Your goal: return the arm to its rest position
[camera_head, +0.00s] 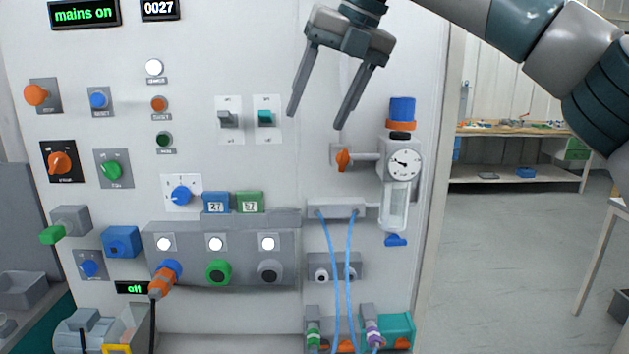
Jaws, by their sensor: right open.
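My right gripper (318,112) is open and empty. It hangs in front of the upper right part of the white control panel, with its fingers pointing down and slightly left. In the picture its fingertips are just right of the teal rocker switch (266,118) and above the orange valve handle (343,160). My right arm (520,20) comes in from the upper right. My left gripper is not in view.
An orange plug (163,280) sits at the grey socket box (190,238). Open floor (500,260) and a workbench (520,130) lie to the right.

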